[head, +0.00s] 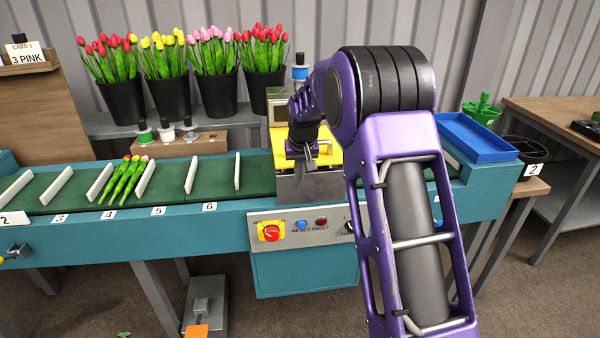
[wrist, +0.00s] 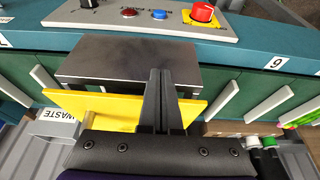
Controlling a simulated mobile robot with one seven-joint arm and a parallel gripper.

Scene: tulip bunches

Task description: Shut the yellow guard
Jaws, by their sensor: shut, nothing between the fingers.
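The yellow guard (head: 329,149) is a flat panel on the machine over the conveyor, partly hidden behind my arm. It also shows in the wrist view (wrist: 82,107), beside a grey metal plate (wrist: 125,62) on the machine. My gripper (head: 304,162) is over the machine in front of the guard. In the wrist view, its fingers (wrist: 161,76) are together and empty, and they cross in front of the guard and overlap the plate. I cannot tell whether they touch either one.
The green conveyor (head: 215,175) has white dividers and a tulip bunch (head: 128,178) on its left. A control panel (head: 300,228) with a red knob is on the front. Black tulip buckets (head: 216,92) stand behind. A blue tray (head: 475,138) is at right.

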